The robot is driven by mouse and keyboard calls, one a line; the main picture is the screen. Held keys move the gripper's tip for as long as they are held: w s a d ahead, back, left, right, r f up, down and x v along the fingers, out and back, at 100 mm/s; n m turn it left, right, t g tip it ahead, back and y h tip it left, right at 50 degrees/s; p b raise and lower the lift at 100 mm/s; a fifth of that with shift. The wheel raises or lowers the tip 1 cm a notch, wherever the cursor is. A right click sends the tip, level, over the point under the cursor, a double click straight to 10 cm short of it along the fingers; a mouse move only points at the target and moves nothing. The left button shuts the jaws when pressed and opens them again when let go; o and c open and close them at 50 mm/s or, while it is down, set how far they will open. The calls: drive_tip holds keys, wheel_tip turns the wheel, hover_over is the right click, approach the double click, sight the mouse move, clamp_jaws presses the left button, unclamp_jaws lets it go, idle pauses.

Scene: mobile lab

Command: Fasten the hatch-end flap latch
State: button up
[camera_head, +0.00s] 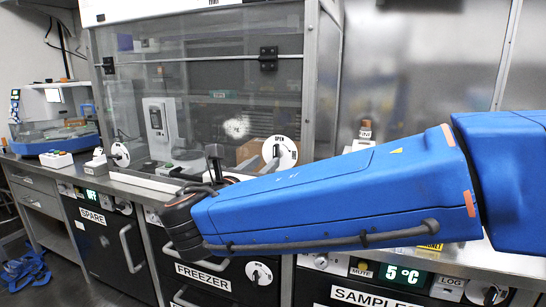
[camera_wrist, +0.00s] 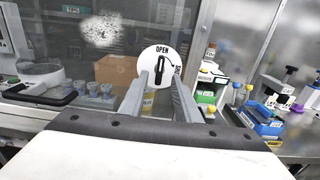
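A round white dial latch with a black handle (camera_wrist: 160,66) sits on the hood's clear front, marked OPEN at the top and what looks like SHUT at the right. Its handle stands nearly upright, toward OPEN. The dial also shows in the head view (camera_head: 285,148). My gripper (camera_wrist: 163,78) is open, with its two grey fingers reaching toward the dial. In the wrist view the fingertips overlap the dial's lower edge, on either side of the handle's lower part. I cannot tell whether they touch it. In the head view the fingers are mostly hidden behind my blue arm.
A similar white dial (camera_head: 120,154) is at the hood's left. A cardboard box (camera_wrist: 116,75) and small cups stand behind the glass. Right of the dial are bottles and a blue rack (camera_wrist: 264,127) on the bench. Below are the SPARE unit (camera_head: 108,245) and the FREEZER with its own dial (camera_head: 259,274).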

sight(275, 155)
drive_tip(key=shift+x, duration=3.4)
clamp_jaws()
